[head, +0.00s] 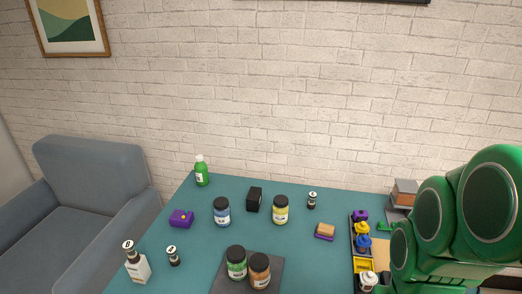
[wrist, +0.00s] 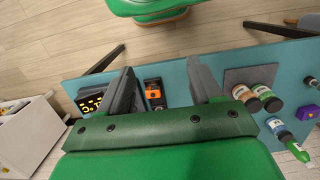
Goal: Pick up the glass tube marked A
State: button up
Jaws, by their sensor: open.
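Small vessels with round marked tops stand on the teal table in the head view. A small dark one with a pale band (head: 173,257) is at the front left, and its top mark looks like an A or a 4. A similar small one (head: 312,201) stands at the back, its mark too small to read. I cannot tell for certain which is the tube marked A. My gripper (wrist: 164,84) is open and empty in the wrist view, far from these vessels.
Several labelled jars, including a blue one (head: 222,212) and a yellow one (head: 280,210), stand mid-table; two more stand on a grey mat (head: 222,284). A purple box (head: 181,218) and green bottle (head: 202,172) are at left. My green arm covers the right side. An armchair (head: 90,190) stands left.

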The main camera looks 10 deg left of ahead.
jog(key=w+a+f+t+y, duration=0.1)
jog(key=w+a+f, duration=0.2)
jog(key=w+a, duration=0.3)
jog(key=m+t+y, duration=0.7)
jog(key=m+y, duration=0.3)
jog(key=m, duration=1)
send_over(170, 249)
jog(key=s+d, duration=0.4)
jog(key=d, duration=0.3)
notch_tip(170, 249, down, 16)
jog(key=f+m, duration=0.1)
jog(key=a+f+m+t, duration=0.1)
jog(key=f+m, duration=0.1)
jog(key=a+f+m, duration=0.1)
jog(key=shift+w+a+f+m+t+h, duration=0.15)
jog(key=shift+f+m+t+h, duration=0.15)
jog(key=shift+t, duration=0.1)
jog(key=shift+f+m, duration=0.4)
jog(key=shift+m, duration=0.2)
jog(key=shift+t, duration=0.3)
jog(key=shift+x, duration=4)
